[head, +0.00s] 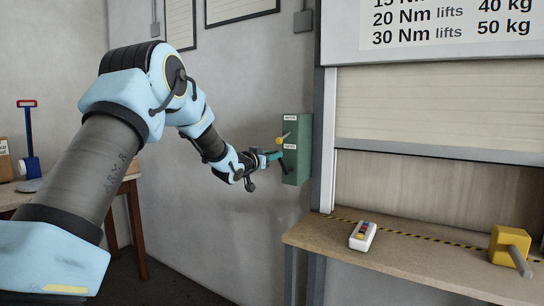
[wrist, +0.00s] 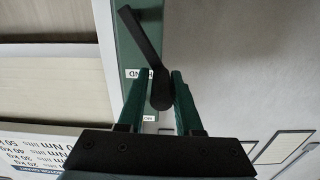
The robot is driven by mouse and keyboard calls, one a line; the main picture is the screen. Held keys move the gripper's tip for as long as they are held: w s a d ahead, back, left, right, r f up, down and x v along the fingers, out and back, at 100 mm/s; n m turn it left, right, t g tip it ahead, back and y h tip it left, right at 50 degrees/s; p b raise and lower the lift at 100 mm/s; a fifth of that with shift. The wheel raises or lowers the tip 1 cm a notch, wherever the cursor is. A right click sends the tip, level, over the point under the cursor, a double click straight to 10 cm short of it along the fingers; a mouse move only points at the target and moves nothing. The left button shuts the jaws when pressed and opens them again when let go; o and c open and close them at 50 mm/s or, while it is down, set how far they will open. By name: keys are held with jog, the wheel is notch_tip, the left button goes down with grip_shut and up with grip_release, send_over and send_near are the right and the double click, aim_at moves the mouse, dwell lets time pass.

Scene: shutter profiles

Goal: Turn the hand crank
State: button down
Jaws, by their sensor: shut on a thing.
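The green wall box (head: 297,160) is mounted beside the shutter frame. A black hand crank (wrist: 143,38) is on its face, and part of it also shows in the head view (head: 284,167). My gripper (wrist: 161,74) has its two green fingers on either side of the crank's rounded black end and is shut on it. In the head view my gripper (head: 274,156) is at the front of the box, at about its middle height. The exact contact with the crank is too small to tell in the head view.
A bench (head: 400,250) below the partly raised shutter (head: 430,105) holds a white remote (head: 362,236) with coloured buttons and a yellow block (head: 508,244) with a grey rod. A wooden table (head: 128,186) stands at left.

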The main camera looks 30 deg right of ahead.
jog(key=shift+f+b, duration=0.1)
jog(key=shift+b, duration=0.45)
jog(key=shift+s+d+m+b, duration=0.1)
jog(key=shift+s+m+b, duration=0.15)
jog(key=shift+m+b, duration=0.6)
jog(key=s+d+f+m+b, duration=0.2)
jog(key=s+m+b, duration=0.2)
jog(key=m+b, duration=0.6)
jog(key=s+d+f+m+b, duration=0.2)
jog(key=s+m+b, duration=0.3)
jog(key=b, duration=1.3)
jog(key=d+m, duration=0.1)
jog(key=m, duration=0.3)
jog(key=shift+f+m, duration=0.2)
jog(key=shift+m, duration=0.15)
jog(key=c, duration=0.8)
grip_release()
jog(key=shift+o, duration=0.6)
